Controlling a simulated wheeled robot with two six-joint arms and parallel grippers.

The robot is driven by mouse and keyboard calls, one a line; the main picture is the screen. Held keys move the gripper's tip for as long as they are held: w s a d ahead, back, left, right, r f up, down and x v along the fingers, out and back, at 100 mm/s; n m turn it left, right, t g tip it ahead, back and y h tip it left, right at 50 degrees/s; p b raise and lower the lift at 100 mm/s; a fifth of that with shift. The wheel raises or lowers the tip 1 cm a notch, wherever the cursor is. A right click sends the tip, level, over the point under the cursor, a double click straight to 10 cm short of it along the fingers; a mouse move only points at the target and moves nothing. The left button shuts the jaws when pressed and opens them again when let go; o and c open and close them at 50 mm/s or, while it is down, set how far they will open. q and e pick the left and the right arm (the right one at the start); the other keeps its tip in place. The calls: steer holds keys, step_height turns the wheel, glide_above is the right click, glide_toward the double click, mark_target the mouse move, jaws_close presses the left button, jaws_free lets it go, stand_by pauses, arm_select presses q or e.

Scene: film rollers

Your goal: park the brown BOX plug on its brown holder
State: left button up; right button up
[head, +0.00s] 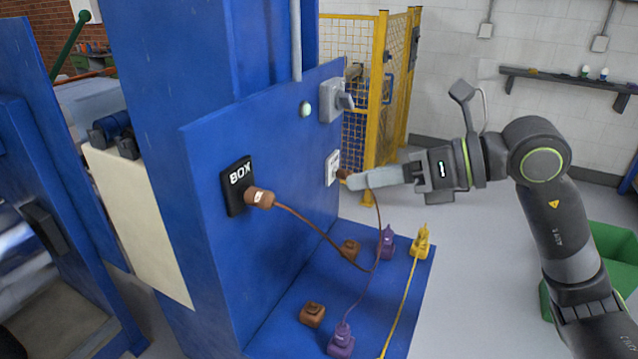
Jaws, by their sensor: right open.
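The brown BOX plug (258,198) sits in the black BOX socket (237,184) on the upright blue panel. Its brown cord droops and loops back up to another brown plug (343,173) at the white socket (332,167). Two brown holders stand on the blue shelf: a nearer one (312,315) and a farther one (349,250). Both look empty, and I cannot tell which belongs to the BOX plug. My right gripper (356,180) is open beside the brown plug at the white socket, its fingers partly covering the view there. My left gripper is out of view.
Purple plugs stand on the shelf at the back (387,243) and front (341,341), joined by a cord. A yellow plug (421,243) stands at the right edge with its cord running forward. A grey switch (338,101) juts from the panel. A yellow fence (378,90) is behind.

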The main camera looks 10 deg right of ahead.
mark_target(275, 199)
steer(key=shift+a, duration=0.15)
steer(key=p+x, duration=0.3)
steer(key=x, duration=1.4)
steer(key=shift+a+p, duration=0.1)
steer(key=shift+p, duration=0.25)
steer(key=c, duration=1)
steer(key=shift+c, duration=0.3)
steer(key=shift+s+d+r, duration=0.1)
steer(key=shift+s+d, duration=0.35)
steer(key=shift+d, duration=0.35)
